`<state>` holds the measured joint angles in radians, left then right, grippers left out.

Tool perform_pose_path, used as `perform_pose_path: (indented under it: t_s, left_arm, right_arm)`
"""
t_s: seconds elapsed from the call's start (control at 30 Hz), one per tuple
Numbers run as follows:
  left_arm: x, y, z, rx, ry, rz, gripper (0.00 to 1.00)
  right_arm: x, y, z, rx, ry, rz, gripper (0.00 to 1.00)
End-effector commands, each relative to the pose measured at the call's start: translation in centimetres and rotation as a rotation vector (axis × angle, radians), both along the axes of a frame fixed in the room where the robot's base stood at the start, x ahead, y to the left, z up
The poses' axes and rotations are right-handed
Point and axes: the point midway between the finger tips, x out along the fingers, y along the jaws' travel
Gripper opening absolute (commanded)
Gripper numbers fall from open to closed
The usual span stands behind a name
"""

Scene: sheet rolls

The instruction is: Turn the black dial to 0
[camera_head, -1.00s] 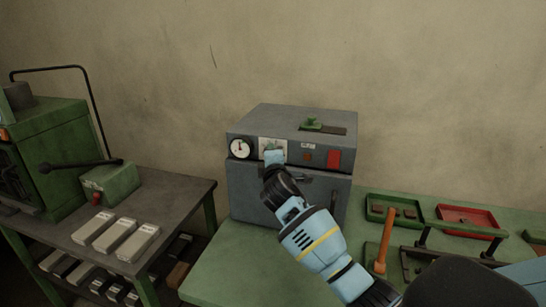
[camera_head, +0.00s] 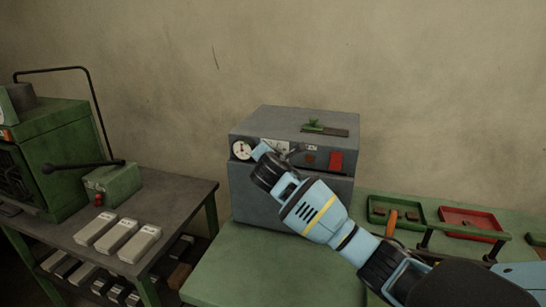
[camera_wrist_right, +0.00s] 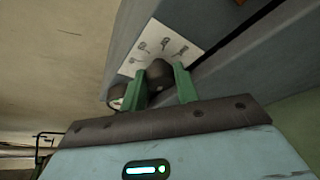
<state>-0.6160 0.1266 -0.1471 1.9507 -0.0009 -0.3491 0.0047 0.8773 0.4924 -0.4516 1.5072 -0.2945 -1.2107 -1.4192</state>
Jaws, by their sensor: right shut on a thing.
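The black dial (camera_wrist_right: 159,75) shows in the right wrist view on a white plate (camera_wrist_right: 172,47) with small printed symbols, on the front of the grey oven-like box (camera_head: 285,190). My right gripper (camera_wrist_right: 163,84) has its two green fingers on either side of the dial, shut on it. In the head view my right gripper (camera_head: 264,149) reaches the box's front panel from the lower right. It hides the dial there, and the dial's exact setting cannot be read. My left gripper is not in view.
A round white gauge (camera_head: 241,150) sits left of the dial, and a red switch (camera_head: 336,161) to its right. A green tray (camera_head: 396,211) and a red tray (camera_head: 468,221) lie on the green bench (camera_head: 225,262). A dark table (camera_head: 185,192) with pale blocks stands left.

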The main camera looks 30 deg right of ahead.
Motion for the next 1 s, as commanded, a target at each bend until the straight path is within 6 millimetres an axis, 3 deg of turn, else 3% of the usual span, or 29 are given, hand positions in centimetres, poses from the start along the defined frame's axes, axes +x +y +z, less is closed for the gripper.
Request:
perform_pose_path:
  t_s: [0.63, 0.67, 0.8, 1.0]
  left_arm:
    - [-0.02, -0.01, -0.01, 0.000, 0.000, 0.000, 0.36]
    - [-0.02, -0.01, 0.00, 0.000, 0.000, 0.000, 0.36]
    - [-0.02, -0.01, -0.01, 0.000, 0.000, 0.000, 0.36]
    - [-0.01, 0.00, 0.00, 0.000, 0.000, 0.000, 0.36]
  right_arm:
    - [0.02, 0.04, -0.09, -0.032, 0.040, 0.000, 0.08]
    - [0.02, 0.04, -0.09, -0.032, 0.040, 0.000, 0.34]
    - [0.03, 0.04, -0.07, -0.032, 0.038, 0.001, 0.52]
    - [0.03, 0.04, -0.04, -0.032, 0.037, 0.000, 0.52]
